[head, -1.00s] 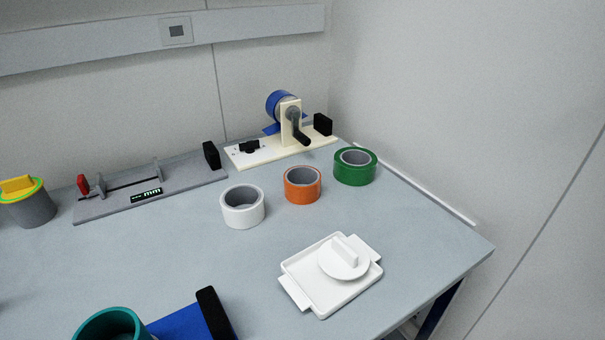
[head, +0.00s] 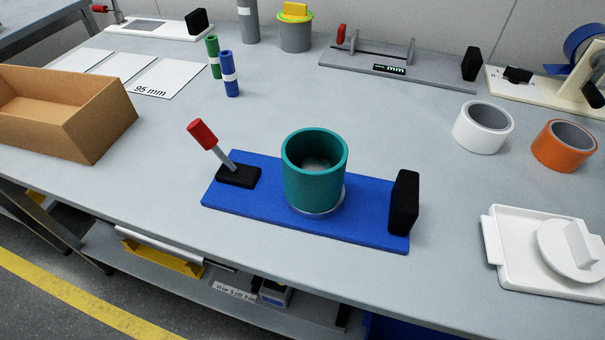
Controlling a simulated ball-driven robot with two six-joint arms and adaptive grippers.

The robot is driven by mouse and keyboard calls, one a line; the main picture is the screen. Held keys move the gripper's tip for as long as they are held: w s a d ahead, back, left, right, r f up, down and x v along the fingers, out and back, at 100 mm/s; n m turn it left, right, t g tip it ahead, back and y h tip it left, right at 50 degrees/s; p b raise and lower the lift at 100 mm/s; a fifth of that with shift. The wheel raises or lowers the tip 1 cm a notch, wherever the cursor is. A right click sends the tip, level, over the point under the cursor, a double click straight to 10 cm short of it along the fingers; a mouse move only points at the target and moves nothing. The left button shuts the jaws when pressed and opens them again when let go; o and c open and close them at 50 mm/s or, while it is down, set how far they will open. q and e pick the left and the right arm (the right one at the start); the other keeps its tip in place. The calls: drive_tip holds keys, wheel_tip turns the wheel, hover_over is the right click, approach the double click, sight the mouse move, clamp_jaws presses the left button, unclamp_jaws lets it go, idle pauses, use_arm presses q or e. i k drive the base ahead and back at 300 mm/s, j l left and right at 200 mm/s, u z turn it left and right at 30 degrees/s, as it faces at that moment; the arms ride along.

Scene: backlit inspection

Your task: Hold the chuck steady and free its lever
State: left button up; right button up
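The chuck appears to be the device on a blue base plate (head: 250,203) near the front edge of the table. A teal hollow cylinder (head: 314,185) stands upright on a pale round disc in the plate's middle. A lever with a red knob (head: 201,133) rises from a black block (head: 238,175) at the plate's left end and tilts up to the left. A black upright block (head: 403,202) stands at the plate's right end. Neither of my grippers shows in the head view.
A cardboard box (head: 108,131) stands at the left. Green (head: 213,58) and blue (head: 230,75) cylinders stand behind the plate. White tape (head: 483,138), orange tape (head: 564,158) and a white tray (head: 492,240) are at the right. A grey gauge (head: 440,82) lies behind. Bare table surrounds the plate.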

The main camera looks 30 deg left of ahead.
sight(198, 130)
drive_tip(key=u, duration=1.3)
